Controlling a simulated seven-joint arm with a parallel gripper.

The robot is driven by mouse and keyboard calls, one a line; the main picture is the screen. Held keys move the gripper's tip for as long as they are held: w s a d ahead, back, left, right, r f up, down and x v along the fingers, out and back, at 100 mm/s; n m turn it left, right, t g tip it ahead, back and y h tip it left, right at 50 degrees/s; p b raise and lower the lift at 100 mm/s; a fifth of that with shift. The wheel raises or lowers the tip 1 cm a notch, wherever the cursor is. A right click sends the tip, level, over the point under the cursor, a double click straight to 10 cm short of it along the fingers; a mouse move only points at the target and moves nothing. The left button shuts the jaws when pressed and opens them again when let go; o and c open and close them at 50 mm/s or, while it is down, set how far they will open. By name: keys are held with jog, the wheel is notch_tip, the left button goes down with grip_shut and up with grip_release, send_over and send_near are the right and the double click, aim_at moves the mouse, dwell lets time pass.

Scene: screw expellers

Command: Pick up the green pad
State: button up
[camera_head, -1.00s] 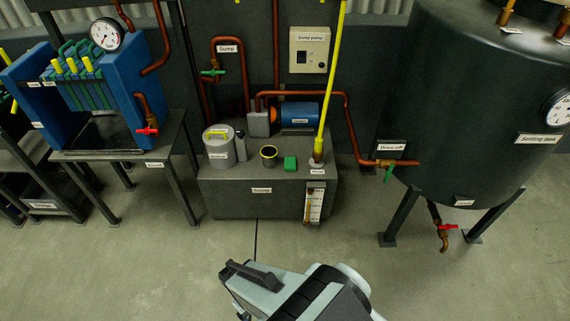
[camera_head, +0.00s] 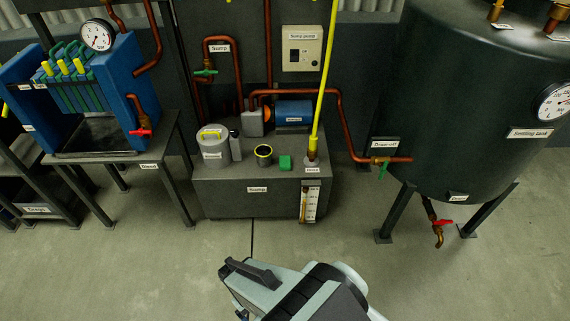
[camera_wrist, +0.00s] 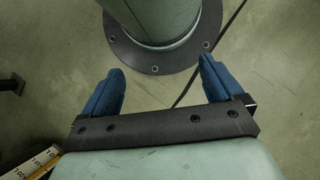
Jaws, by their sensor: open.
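The green pad (camera_head: 285,162) is a small green block on top of the grey sump box (camera_head: 216,186). It lies between a black cup with a yellow rim (camera_head: 263,154) and the foot of a yellow pole. My gripper shows in the wrist view (camera_wrist: 160,82) with two blue fingers spread apart and nothing between them. It points down toward the floor and a round bolted foot. In the head view my arm is at the bottom centre, in front of the sump and well apart from the pad. The pad is not in the wrist view.
A grey canister (camera_head: 213,148) and a small dark bottle (camera_head: 236,145) stand left of the cup. The yellow pole (camera_head: 325,80) rises just right of the pad. A blue pump (camera_head: 294,112) and copper pipes lie behind. The settling tank (camera_head: 470,110) stands at right. Floor in front is clear.

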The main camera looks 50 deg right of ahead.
jog(key=w+d+r+m+t+y, duration=0.1)
jog(key=w+d+r+m+t, duration=0.2)
jog(key=w+d, duration=0.8)
notch_tip(320, 180, up, 13)
jog(key=m+t+h, duration=0.1)
jog(key=m+t, duration=0.3)
jog(key=m, duration=0.2)
send_over(285, 160)
jog(key=f, duration=0.8)
jog(key=shift+a+f, duration=0.35)
jog(key=shift+s+d+f, duration=0.1)
jog(key=shift+d+f, duration=0.05)
jog(key=shift+f, duration=1.15)
jog(key=shift+d+f, duration=0.1)
jog(key=shift+f, duration=1.15)
jog(key=shift+c, duration=0.4)
